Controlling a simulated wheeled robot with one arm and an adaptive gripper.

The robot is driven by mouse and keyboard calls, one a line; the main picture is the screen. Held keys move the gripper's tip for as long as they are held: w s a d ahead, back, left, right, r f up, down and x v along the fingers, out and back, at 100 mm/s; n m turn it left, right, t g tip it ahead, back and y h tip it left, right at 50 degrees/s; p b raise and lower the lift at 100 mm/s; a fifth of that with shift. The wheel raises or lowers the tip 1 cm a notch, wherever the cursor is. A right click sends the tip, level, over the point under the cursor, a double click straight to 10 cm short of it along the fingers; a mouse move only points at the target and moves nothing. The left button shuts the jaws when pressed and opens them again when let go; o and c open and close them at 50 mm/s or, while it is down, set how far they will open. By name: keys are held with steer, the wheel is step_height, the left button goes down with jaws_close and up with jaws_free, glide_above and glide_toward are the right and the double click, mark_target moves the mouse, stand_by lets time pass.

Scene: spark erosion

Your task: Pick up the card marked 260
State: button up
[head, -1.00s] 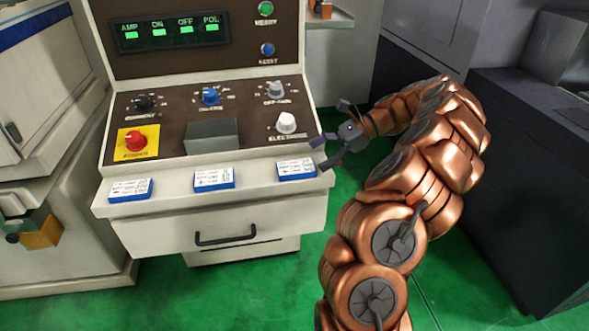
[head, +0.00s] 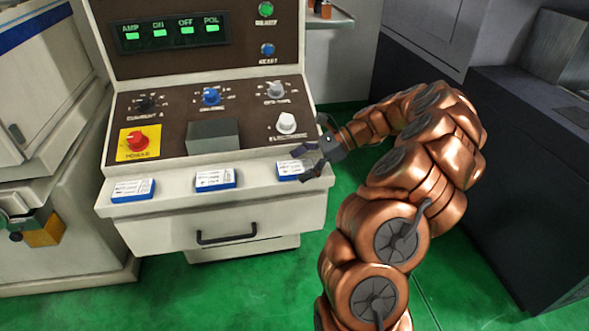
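Three white cards with blue edges lie in a row on the console's front ledge: a left card (head: 132,190), a middle card (head: 215,179) and a right card (head: 287,170). Their print is too small to read, so I cannot tell which is marked 260. My gripper (head: 302,164) is at the right card, its fingers apart, one toward the card's far side and one near its right end. The gripper hides the right part of this card. I cannot tell whether the fingers touch it.
The console's sloping panel (head: 180,125) rises behind the ledge, with knobs, a red button (head: 137,139) and a protruding grey block (head: 213,136). A white knob (head: 286,122) stands close to my gripper. A dark cabinet (head: 510,180) is at the right.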

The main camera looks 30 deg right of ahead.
steer(key=c, duration=1.2)
steer(key=shift+r, duration=0.1)
steer(key=shift+c, duration=0.2)
